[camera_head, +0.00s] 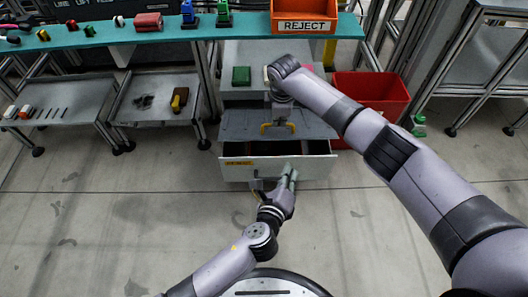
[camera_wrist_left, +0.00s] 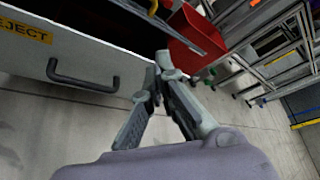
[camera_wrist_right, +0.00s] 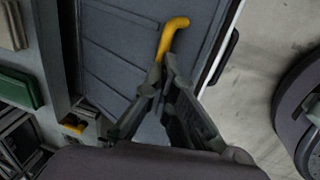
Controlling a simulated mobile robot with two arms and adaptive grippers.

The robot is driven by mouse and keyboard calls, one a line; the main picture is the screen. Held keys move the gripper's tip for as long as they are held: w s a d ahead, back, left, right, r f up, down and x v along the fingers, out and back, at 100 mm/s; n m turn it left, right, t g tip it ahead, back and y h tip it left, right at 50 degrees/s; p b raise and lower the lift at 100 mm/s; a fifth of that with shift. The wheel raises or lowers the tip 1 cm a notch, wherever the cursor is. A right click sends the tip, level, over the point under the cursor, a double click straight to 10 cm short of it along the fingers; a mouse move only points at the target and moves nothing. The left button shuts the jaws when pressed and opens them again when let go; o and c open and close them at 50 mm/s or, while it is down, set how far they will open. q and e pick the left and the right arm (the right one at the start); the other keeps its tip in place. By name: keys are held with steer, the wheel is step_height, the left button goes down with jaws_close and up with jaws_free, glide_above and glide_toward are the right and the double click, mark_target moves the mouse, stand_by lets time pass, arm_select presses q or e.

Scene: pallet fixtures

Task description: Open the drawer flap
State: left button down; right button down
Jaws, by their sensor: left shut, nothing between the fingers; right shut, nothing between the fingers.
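The drawer (camera_head: 300,168) is pulled out, and a dark strip of its interior shows behind the pale front panel. A grey flap (camera_head: 236,124) with a yellow handle (camera_head: 279,128) covers the part further back. I cannot tell whether the flap is lifted. My right gripper (camera_wrist_right: 160,72) is shut, its fingertips at the lower end of the yellow handle (camera_wrist_right: 173,35); nothing is held, and I cannot tell if they touch. My left gripper (camera_wrist_left: 163,62) is shut and empty, in front of the drawer's front panel, right of the dark pull handle (camera_wrist_left: 82,82).
A red bin (camera_head: 372,92) stands right of the drawer unit. A green block (camera_head: 241,76) lies on the unit's top. An orange REJECT bin (camera_head: 303,18) sits on the teal shelf (camera_head: 90,38) above. Low grey benches (camera_head: 150,98) stand at the left. The floor in front is clear.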

arm_select(q)
steer(key=w+a+f+m+t+y, duration=0.1)
steer(key=a+f+m+t+y, duration=0.1)
steer(key=a+f+m+y, duration=0.3)
steer(key=w+a+m, duration=0.1)
steer(key=w, duration=0.9)
steer(key=shift+a+f+y, duration=0.15)
steer(key=shift+a+y, duration=0.1)
steer(key=shift+y, duration=0.05)
steer(key=shift+w+r, duration=0.25)
steer(key=shift+r, duration=0.6)
